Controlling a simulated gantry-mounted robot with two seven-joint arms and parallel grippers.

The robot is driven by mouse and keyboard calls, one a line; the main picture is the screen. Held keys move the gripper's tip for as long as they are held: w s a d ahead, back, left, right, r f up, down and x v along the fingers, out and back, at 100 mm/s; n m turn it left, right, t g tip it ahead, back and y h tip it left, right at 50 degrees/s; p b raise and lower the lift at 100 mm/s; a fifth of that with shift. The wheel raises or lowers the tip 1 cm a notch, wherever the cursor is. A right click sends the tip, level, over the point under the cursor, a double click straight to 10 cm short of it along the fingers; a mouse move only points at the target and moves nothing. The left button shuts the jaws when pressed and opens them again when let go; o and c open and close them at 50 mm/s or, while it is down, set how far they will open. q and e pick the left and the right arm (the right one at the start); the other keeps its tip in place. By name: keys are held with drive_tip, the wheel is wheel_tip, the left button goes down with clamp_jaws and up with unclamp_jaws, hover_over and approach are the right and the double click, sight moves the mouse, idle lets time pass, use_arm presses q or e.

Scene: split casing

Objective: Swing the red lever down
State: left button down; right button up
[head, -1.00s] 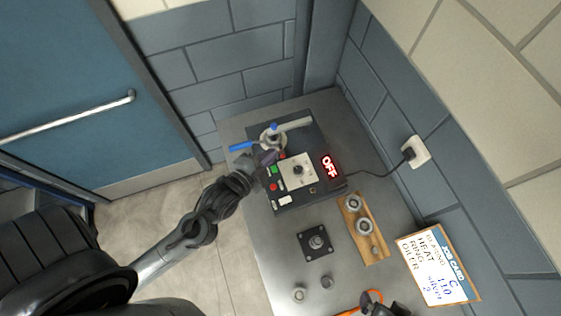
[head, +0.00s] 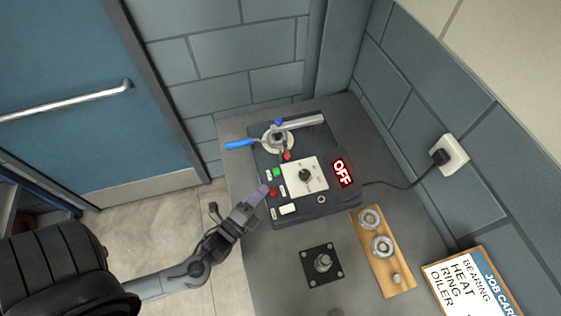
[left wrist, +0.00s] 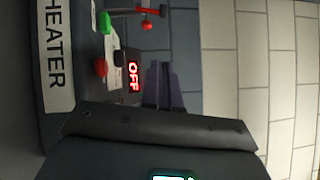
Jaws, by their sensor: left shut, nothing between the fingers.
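The dark heater box (head: 335,206) stands on the grey bench. A small red part (head: 287,156), apparently the red lever's end, shows beside the round pale fixture (head: 268,140) at the back of the box. In the left wrist view a red bar and knob (left wrist: 147,24) stand out at the top, beyond the green button (left wrist: 104,22). My left gripper (head: 262,191) is shut and empty at the box's left edge, close to the red button (head: 273,192) and apart from the lever. Its fingers (left wrist: 163,85) are together in the left wrist view. My right gripper is out of view.
A blue handle (head: 239,145) sticks out left from the fixture, and a pale bar (head: 305,123) extends right. The display (head: 342,172) reads OFF. A wooden board with rings (head: 382,270), a black plate (head: 322,264) and a job card (head: 470,285) lie nearer.

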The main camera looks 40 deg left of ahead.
use_arm(q)
drive_tip(key=shift+f, duration=0.15)
idle(0.3)
approach(286, 151)
drive_tip(key=w+d, duration=0.1)
drive_tip(key=w+r, duration=0.1)
drive_tip(key=w+d+r, duration=0.1)
drive_tip(key=shift+w+d+r+p, duration=0.15)
drive_tip(key=shift+w+d+p, duration=0.15)
drive_tip(key=shift+w, duration=0.1)
drive_tip(key=shift+w+a+r, duration=0.2)
drive_tip(key=shift+w+a, duration=0.55)
drive_tip(key=shift+w, duration=0.05)
drive_tip(key=shift+w+a+r, duration=0.1)
drive_tip(key=shift+w+a, duration=0.4)
drive_tip(key=shift+a, duration=0.3)
drive_tip(key=shift+p, duration=0.3)
